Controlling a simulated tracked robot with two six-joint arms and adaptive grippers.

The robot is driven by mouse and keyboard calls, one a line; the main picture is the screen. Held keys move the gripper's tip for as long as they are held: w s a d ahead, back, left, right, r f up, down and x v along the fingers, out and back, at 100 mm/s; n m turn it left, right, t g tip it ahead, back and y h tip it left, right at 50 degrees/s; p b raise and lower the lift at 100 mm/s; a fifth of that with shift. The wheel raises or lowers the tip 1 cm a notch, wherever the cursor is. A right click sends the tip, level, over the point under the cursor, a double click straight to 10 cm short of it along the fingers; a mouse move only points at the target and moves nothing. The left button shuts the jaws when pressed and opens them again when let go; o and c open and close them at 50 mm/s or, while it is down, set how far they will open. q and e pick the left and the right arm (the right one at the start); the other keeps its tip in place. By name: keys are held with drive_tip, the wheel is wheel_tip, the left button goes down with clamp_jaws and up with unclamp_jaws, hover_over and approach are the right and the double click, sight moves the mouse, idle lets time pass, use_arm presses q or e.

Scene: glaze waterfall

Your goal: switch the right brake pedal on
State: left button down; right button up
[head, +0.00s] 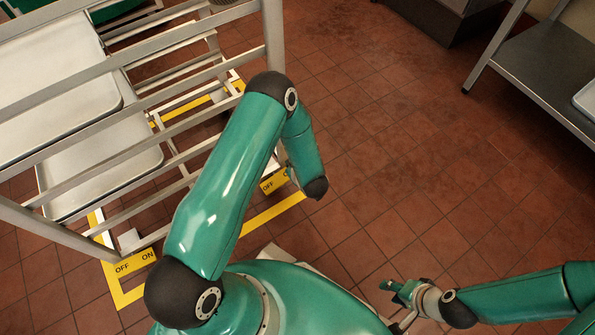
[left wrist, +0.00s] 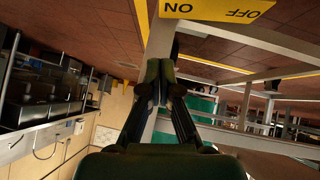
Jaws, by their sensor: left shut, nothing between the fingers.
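The right brake pedal's yellow label (head: 269,186) sits at the foot of the rack's near right post.
The metal rack (head: 70,95) with trays (head: 40,110) fills the left. A second ON/OFF label (head: 136,264) is at its near left foot. Yellow tape (head: 273,211) marks the floor. A steel table (head: 545,65) stands at the right. The tiled floor between is clear.

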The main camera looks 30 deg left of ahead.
use_arm(q)
drive_tip(key=b+x, duration=0.1)
drive_tip(key=x, duration=0.3)
drive_tip(key=shift+s+f, duration=0.1)
drive_tip(key=f+b, duration=0.1)
drive_tip(key=f, duration=0.1)
drive_tip(key=shift+w+d+f, duration=0.25)
drive_tip(key=shift+w+f+b, duration=0.1)
drive_tip(key=shift+f+b, duration=0.35)
drive_tip(key=shift+b, duration=0.05)
